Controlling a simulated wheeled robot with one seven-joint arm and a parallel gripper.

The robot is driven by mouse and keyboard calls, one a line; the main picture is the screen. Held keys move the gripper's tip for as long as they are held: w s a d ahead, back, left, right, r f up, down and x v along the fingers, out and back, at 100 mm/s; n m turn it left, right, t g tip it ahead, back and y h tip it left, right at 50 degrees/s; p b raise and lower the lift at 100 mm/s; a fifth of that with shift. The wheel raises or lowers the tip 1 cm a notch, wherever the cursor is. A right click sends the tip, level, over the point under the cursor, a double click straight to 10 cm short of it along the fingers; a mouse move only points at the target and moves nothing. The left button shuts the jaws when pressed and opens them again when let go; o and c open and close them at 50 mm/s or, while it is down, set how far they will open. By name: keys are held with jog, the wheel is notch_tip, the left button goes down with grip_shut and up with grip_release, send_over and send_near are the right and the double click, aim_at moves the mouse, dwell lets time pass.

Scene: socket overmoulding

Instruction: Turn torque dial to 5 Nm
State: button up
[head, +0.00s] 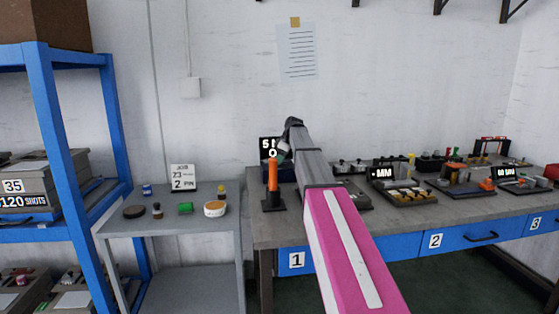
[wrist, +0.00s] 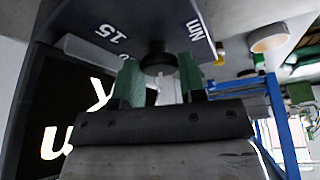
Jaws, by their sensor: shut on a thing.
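The torque dial (wrist: 157,60) is a dark round knob on a dark panel (wrist: 150,20) marked 15 and Nm, in the wrist view. My gripper (wrist: 159,72) has one green finger on each side of the dial and is shut on it. The tester's black display (wrist: 65,110) carries large white characters, seen sideways and cut off. In the head view the display (head: 268,147) is partly hidden by my arm and its full reading cannot be made out. My gripper's end (head: 284,155) is small there, and the dial is hidden.
An orange-handled tool (head: 272,174) stands upright in a black base just left of my gripper on the workbench (head: 290,233). Several fixtures (head: 402,190) fill the bench to the right. A grey side table (head: 170,224) with small parts and a job sign (head: 183,178) stands left.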

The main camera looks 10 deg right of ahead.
jog(key=o, duration=0.9)
jog(key=v, duration=1)
jog(key=shift+d+r, duration=0.1)
jog(key=shift+r, duration=0.25)
jog(key=shift+s, duration=0.15)
